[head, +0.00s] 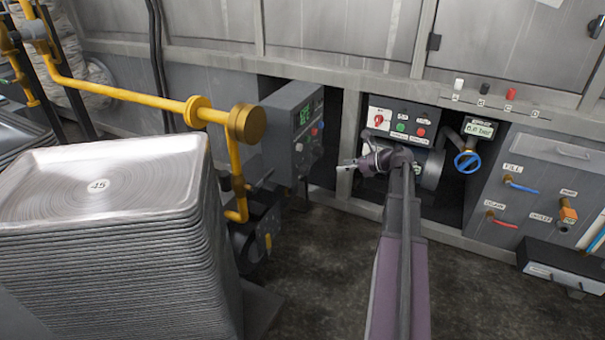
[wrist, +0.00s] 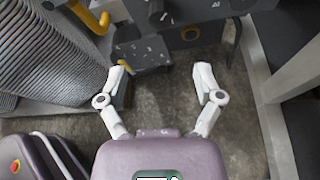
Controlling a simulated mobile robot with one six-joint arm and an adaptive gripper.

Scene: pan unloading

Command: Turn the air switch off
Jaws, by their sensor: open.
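No label that I can read says "air", so I cannot tell which control is the air switch. A panel (head: 408,112) at the back wall carries a red rotary switch (head: 378,120), a green button (head: 401,127) and a red button (head: 420,131). My gripper (head: 353,164) is in front of and below this panel, apart from the rotary switch as far as I can see. In the wrist view my gripper (wrist: 161,76) is open and empty, its fingers spread over the dark floor. My arm hides part of what lies below the panel.
A tall stack of metal trays (head: 100,180) stands at left, beside a yellow pipe (head: 140,97). A grey control box (head: 292,135) stands left of my gripper. A blue handwheel (head: 467,162) and a valve panel (head: 530,195) are at right. Floor (head: 320,270) is clear in between.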

